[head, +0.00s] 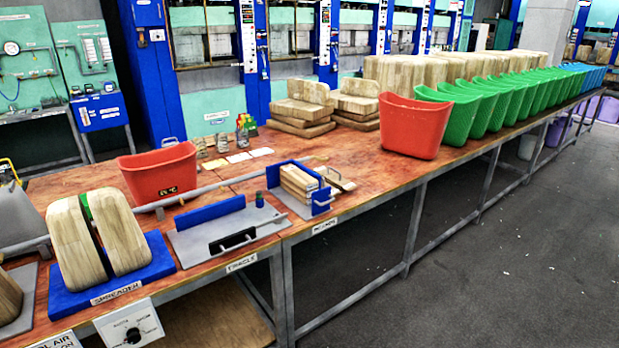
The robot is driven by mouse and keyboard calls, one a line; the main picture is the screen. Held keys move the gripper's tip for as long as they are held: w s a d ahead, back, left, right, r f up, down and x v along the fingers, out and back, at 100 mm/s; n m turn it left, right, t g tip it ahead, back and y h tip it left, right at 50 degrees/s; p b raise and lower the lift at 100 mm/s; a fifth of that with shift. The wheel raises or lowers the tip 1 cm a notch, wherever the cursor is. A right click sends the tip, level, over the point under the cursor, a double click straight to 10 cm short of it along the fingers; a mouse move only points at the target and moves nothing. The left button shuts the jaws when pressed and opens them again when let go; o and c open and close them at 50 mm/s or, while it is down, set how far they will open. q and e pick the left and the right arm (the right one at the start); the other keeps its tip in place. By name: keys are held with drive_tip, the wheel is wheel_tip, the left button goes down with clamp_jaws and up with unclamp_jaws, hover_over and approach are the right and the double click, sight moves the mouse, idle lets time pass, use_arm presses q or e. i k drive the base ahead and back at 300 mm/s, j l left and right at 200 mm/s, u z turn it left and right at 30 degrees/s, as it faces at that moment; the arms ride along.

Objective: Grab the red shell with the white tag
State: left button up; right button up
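Two red shells show in the head view. One red shell (160,176) sits on the workbench at the left, behind the grey rail, with a small dark tag with light marks low on its front. The other, larger red shell (413,126) stands at the front end of the row of green shells, near the bench's front edge. I see no white tag on either visible face. Neither of my grippers is in view.
Green shells (461,112) and blue shells run back along the bench (350,165). Wooden blocks (302,107) are stacked behind. A blue spreader (160,260) with wooden forms and a blue-edged metal plate (205,240) stand at the front left. The floor at right is clear.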

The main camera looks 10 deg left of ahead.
sight(408, 130)
drive_tip(key=i+l+u, duration=0.2)
drive_tip(key=l, duration=0.15)
drive_tip(key=i+l+u, duration=0.15)
drive_tip(key=l, duration=0.25)
drive_tip(key=i+l+u, duration=0.2)
drive_tip(key=l, duration=0.2)
drive_tip(key=k, duration=0.05)
